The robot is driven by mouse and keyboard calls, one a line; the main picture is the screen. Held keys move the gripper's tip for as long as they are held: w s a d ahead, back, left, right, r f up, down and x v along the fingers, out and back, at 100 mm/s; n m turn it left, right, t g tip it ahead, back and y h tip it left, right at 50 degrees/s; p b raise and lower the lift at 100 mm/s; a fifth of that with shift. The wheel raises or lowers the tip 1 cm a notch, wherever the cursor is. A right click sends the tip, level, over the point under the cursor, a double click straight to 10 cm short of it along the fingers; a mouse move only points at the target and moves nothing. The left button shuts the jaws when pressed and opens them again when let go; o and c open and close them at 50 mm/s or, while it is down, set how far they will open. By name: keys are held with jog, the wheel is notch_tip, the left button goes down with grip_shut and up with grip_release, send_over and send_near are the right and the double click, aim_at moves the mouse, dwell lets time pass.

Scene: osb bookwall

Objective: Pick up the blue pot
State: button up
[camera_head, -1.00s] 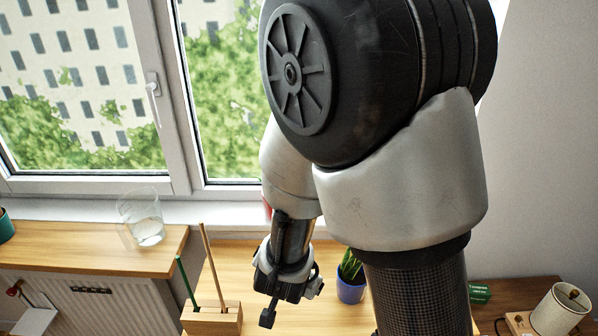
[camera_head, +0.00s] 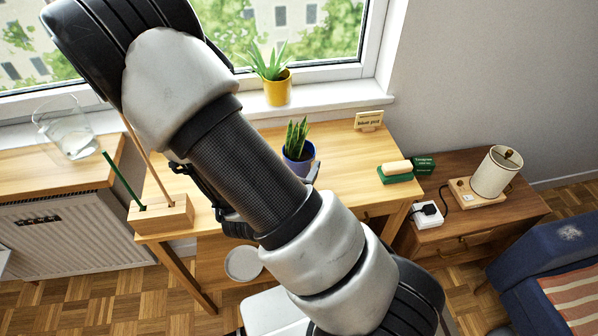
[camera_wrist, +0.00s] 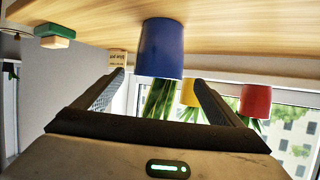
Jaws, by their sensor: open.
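The blue pot (camera_head: 298,164) with a spiky green plant stands upright on the wooden desk (camera_head: 345,158), seen in the head view just beyond my forearm, which covers part of it. In the wrist view, which is upside down, the blue pot (camera_wrist: 161,48) is close, with its plant pointing down the picture. My gripper (camera_wrist: 160,80) is open, one finger to each side of the pot in that view. The pot lies ahead of the fingers, and I cannot tell whether they reach around it. In the head view the gripper is mostly hidden by my arm.
A yellow pot (camera_head: 277,91) stands on the windowsill behind; a red pot (camera_wrist: 255,101) shows in the wrist view. A wooden holder (camera_head: 162,216) with sticks is left, a glass (camera_head: 66,135) beyond. A sign (camera_head: 369,120), green-based block (camera_head: 395,173) and lamp (camera_head: 496,171) are right.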

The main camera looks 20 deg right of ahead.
aim_at(303, 145)
jog(key=x, duration=0.5)
jog(key=shift+r, duration=0.1)
jog(key=shift+x, duration=2.65)
jog(key=c, duration=1.3)
jog(key=shift+r, duration=0.1)
jog(key=c, duration=0.3)
jog(key=shift+r, duration=0.1)
